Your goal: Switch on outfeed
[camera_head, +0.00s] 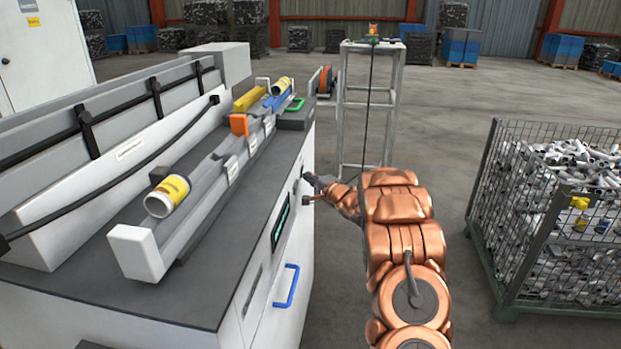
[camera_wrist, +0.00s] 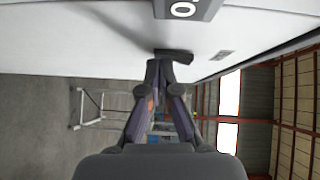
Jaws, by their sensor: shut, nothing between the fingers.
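The white cabinet front (camera_head: 298,215) below the bench top faces my arm. My gripper (camera_head: 312,184) is at its upper right part, with the fingertips close to the panel. In the wrist view my gripper (camera_wrist: 160,66) is shut and empty, with its tips at a small dark fitting (camera_wrist: 176,56) on the white panel; I cannot tell whether they touch it. The tips partly hide this fitting. A grey plate with a white ring mark (camera_wrist: 183,9) is at the top edge. The switch's position is unclear.
A dark display (camera_head: 281,222) and a blue handle (camera_head: 287,286) are on the cabinet front. A mesh crate of metal parts (camera_head: 510,215) stands right, a grey frame (camera_head: 343,110) behind.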

